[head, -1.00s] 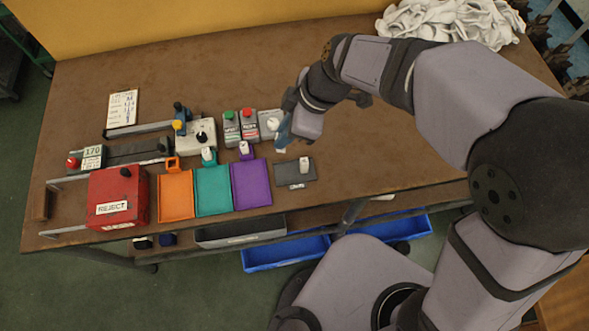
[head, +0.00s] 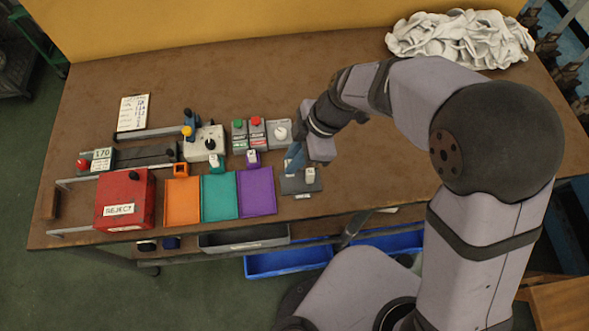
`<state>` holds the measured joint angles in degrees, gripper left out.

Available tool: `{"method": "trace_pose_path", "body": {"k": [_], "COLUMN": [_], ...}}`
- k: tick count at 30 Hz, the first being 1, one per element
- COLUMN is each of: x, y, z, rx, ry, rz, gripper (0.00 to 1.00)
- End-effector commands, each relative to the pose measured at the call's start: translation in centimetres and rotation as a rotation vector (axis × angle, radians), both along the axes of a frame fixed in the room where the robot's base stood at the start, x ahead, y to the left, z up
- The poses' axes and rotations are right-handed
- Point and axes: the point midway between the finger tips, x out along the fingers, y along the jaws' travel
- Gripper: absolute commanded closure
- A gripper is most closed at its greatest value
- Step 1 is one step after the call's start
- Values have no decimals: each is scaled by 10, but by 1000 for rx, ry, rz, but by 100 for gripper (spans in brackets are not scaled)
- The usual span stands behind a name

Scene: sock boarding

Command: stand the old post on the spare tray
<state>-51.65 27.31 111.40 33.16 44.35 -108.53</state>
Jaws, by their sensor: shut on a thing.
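The spare tray appears to be the small dark grey tray (head: 289,188) at the right end of the tray row. A small white block (head: 310,174) stands at its right side. My gripper (head: 295,166) points down just above the tray's back left part. It is shut on a narrow blue upright piece (head: 294,156), which I take for the old post. The post is small and partly hidden by the gripper, and I cannot tell whether its foot touches the tray.
Orange (head: 182,205), teal (head: 220,202) and purple (head: 257,199) trays lie just left. Behind stand button boxes (head: 256,134) and a grey box with a white knob (head: 280,133). A red reject box (head: 124,198) stands further left. The table's right side is clear up to the white cloth pile (head: 460,40).

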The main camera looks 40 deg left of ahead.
Motion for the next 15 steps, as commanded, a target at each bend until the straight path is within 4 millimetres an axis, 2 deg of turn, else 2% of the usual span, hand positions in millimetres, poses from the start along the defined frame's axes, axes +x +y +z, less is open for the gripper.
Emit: {"method": "trace_pose_path", "body": {"k": [3, 11, 15], "x": [0, 0, -1], "y": [-1, 0, -1], "z": [-13, -21, -34], "rx": [-2, 0, -4], "ry": [1, 0, 2], "rz": [0, 0, -2], "gripper": [100, 100, 100]}}
